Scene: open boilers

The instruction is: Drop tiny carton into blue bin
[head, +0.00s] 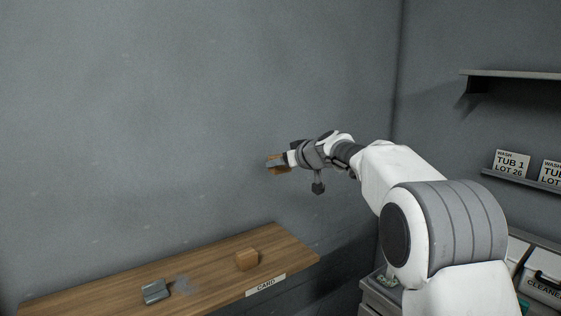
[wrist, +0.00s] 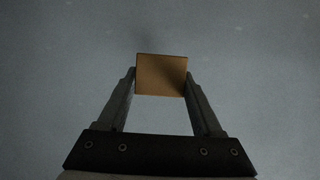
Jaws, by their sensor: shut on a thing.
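A small brown carton (wrist: 162,75) sits between the two fingers of my gripper (wrist: 161,82) in the wrist view, with a finger against each side. In the head view my gripper (head: 276,163) is shut on the carton (head: 277,171), held up in the air above the right part of the wooden shelf. Only part of the carton shows there. A second small brown carton (head: 247,260) sits on the shelf. No blue bin shows in either view.
The wooden shelf (head: 215,256) has a "CARD" label (head: 265,286) on its front edge. A grey metallic block (head: 156,292) and a clear, hard-to-make-out item (head: 184,286) lie on it. At right are wall ledges with signs (head: 511,164) and a white "CLEANER" container (head: 543,284).

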